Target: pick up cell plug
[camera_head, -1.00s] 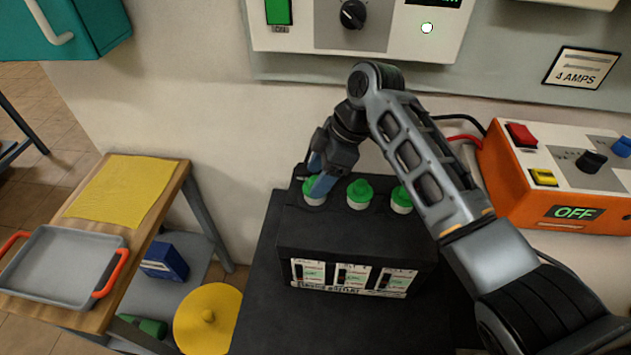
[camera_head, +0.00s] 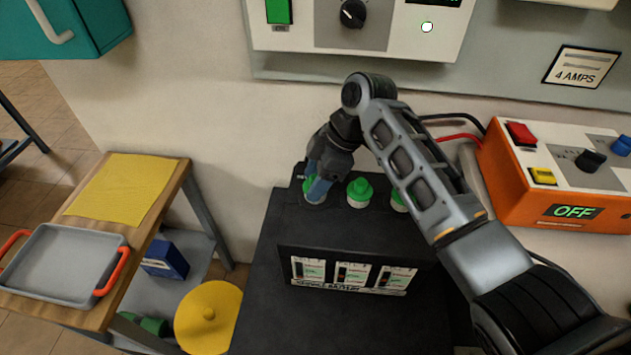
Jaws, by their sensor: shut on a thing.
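A black service battery (camera_head: 300,225) stands on a dark surface, with three green-topped cell plugs in a row along its top. My gripper (camera_head: 315,190) is at the left cell plug (camera_head: 312,197), its blue-tipped fingers closed around it and hiding part of it. The plug is at the battery top; I cannot tell whether it is seated or slightly lifted. The middle cell plug (camera_head: 360,190) is in full view. The right cell plug (camera_head: 399,200) is partly hidden behind my arm.
An orange charger (camera_head: 530,195) reading OFF stands at right, with cables running behind my arm. At left a wooden-topped trolley holds a grey tray (camera_head: 60,265) with orange handles and a yellow cloth (camera_head: 125,188). A yellow round lid (camera_head: 208,315) lies below. A control panel (camera_head: 360,25) is on the wall.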

